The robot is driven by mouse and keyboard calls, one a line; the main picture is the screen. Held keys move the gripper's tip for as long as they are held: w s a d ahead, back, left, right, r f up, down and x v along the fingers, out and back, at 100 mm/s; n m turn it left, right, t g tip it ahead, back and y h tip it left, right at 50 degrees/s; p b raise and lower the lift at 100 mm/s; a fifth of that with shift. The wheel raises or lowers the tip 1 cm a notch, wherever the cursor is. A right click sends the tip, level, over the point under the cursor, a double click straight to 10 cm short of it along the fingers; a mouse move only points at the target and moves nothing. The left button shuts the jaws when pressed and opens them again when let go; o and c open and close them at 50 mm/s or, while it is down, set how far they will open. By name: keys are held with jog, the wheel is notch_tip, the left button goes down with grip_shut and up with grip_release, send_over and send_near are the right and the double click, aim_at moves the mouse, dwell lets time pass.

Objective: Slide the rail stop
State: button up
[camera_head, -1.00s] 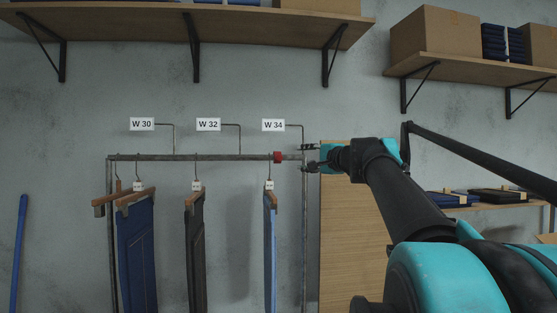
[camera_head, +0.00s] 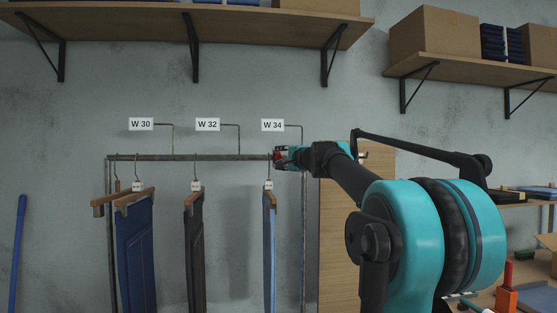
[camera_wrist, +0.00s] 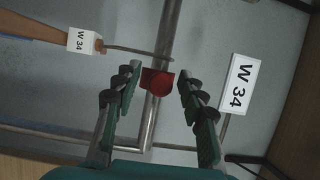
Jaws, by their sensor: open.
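The red rail stop (camera_wrist: 158,83) sits on the metal rail (camera_wrist: 165,40) in the wrist view. My gripper (camera_wrist: 156,85) is open, with one finger on each side of the stop and a visible gap to each. In the head view my gripper (camera_head: 281,157) is at the right part of the rail (camera_head: 220,157), and it mostly hides the stop (camera_head: 276,156). The W 34 sign (camera_head: 273,125) stands just above, and it also shows right of the fingers in the wrist view (camera_wrist: 239,84).
Blue trousers (camera_head: 269,240) hang on a wooden hanger just left of the stop. Dark trousers (camera_head: 195,250) and navy trousers (camera_head: 136,250) hang farther left. The rack's right upright (camera_head: 304,230) and a wooden panel (camera_head: 340,240) are below my arm. Rail between the hangers is bare.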

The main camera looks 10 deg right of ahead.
grip_shut()
dwell(0.3)
jog(key=d, duration=0.7)
jog(key=shift+d, duration=0.1)
grip_release()
dwell(0.4)
